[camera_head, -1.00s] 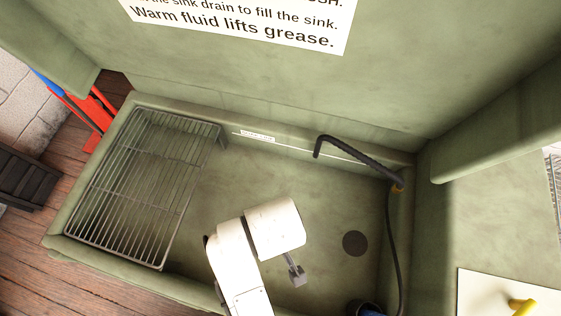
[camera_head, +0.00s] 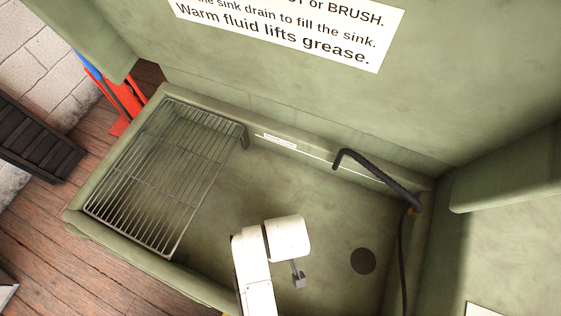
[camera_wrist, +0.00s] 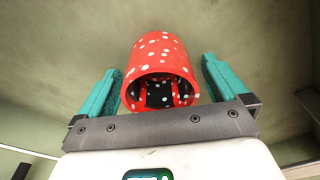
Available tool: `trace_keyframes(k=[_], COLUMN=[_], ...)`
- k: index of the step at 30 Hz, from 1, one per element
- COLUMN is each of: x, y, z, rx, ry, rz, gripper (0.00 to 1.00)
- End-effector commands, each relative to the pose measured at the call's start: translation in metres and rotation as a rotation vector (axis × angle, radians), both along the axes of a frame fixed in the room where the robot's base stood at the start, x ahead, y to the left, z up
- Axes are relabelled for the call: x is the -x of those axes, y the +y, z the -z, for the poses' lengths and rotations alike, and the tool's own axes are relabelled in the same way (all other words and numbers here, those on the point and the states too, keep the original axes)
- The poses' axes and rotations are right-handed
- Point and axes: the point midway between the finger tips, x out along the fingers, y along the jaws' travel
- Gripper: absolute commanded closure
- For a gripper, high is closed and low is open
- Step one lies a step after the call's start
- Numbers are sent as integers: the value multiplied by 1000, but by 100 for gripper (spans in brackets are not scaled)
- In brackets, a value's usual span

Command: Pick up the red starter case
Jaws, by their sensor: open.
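The red starter case (camera_wrist: 160,58) is a hollow red cylinder with white spots, seen in the wrist view. Its dark open end faces my wrist camera, with red ribs and white spots inside. My gripper (camera_wrist: 161,68) is open, with one teal finger on each side of the case and a visible gap at both sides. I cannot tell how far the fingers reach along it. In the head view my white arm hangs over the green sink (camera_head: 215,225); the case does not show there.
A wire rack (camera_head: 170,175) covers the sink's left end. A black bent spout (camera_head: 375,175) with a hose stands at the back right, near a round dark drain (camera_head: 363,261). Green walls rise behind and at the right. The sink floor between rack and drain looks clear.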

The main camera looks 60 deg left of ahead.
Motion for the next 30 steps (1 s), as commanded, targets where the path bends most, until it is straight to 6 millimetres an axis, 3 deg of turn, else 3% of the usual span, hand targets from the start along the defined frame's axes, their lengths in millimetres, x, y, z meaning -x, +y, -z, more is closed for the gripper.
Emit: trace_keyframes(k=[2,5,30], x=[0,0,0], y=[0,0,0], z=[0,0,-1], rx=[0,0,0], ry=[0,0,0], rz=[0,0,0], gripper=[0,9,89])
